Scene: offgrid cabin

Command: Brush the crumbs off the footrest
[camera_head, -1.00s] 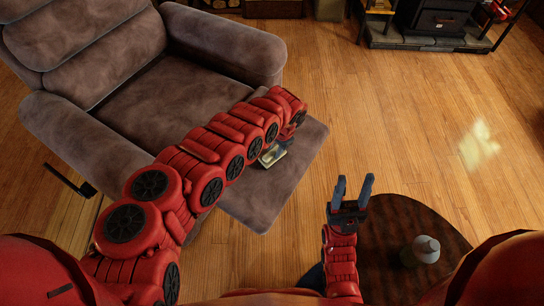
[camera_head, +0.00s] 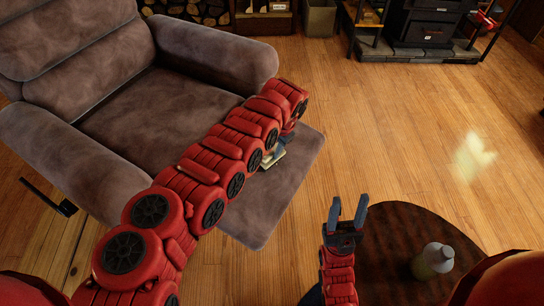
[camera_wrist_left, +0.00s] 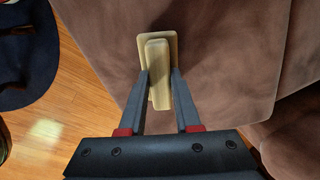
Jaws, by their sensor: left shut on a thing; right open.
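The footrest (camera_head: 285,195) is a brown padded panel jutting from the front of the armchair; it also shows in the left wrist view (camera_wrist_left: 225,75). My left gripper (camera_head: 282,146) is over it, shut on a pale cream brush (camera_head: 273,158). In the left wrist view the two fingers (camera_wrist_left: 160,85) pinch the brush's raised grip (camera_wrist_left: 158,65), with its flat block beyond, over the footrest near its edge. I cannot tell whether the brush touches the fabric. I cannot make out crumbs; my left arm hides part of the footrest. My right gripper (camera_head: 347,212) is open and empty.
The brown armchair (camera_head: 150,120) fills the left. A stove (camera_head: 425,25) stands at the back. The wooden floor between is clear.

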